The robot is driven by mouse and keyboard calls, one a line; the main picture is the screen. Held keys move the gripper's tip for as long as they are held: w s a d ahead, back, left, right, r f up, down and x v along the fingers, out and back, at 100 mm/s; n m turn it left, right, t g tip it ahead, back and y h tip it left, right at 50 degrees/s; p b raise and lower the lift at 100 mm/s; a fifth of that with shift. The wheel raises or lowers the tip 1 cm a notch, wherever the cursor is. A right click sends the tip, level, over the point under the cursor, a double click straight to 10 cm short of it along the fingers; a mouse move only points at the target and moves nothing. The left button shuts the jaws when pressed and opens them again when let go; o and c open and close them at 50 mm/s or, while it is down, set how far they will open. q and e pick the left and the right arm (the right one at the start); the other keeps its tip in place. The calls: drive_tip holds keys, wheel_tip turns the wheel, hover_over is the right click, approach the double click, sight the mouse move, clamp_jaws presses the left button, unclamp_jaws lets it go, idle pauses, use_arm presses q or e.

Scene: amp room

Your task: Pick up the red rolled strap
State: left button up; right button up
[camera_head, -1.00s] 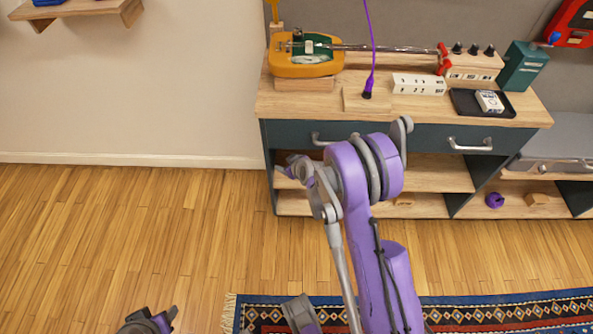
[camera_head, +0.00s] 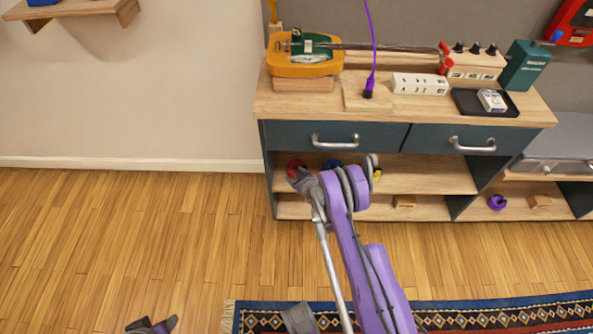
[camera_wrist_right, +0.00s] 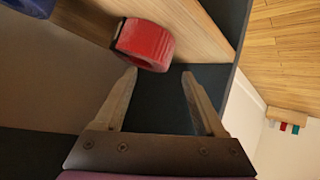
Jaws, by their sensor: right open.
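The red rolled strap (camera_head: 295,167) sits on the upper shelf of the dark cabinet, near its left end, under the drawers. In the right wrist view the strap (camera_wrist_right: 146,43) lies just beyond my fingertips, nearer the left finger. My right gripper (camera_head: 297,180) has reached the shelf front beside the strap and hides part of it. In the wrist view its fingers (camera_wrist_right: 159,74) are apart with nothing between them. My left gripper (camera_head: 152,326) is only partly seen at the bottom edge, far from the cabinet, its jaw state unclear.
A blue roll (camera_head: 333,163) and a yellow item (camera_head: 377,174) are further right on the same shelf. The drawer handle (camera_head: 335,141) juts out above. A wooden block (camera_head: 404,201) and a purple roll (camera_head: 496,202) sit lower. The floor at left is clear.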

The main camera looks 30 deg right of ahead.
sight(292, 172)
drive_tip(key=x, duration=0.4)
drive_tip(key=shift+w+f+b, duration=0.25)
drive_tip(key=shift+f+b, duration=0.05)
drive_tip(key=shift+b, duration=0.05)
clamp_jaws()
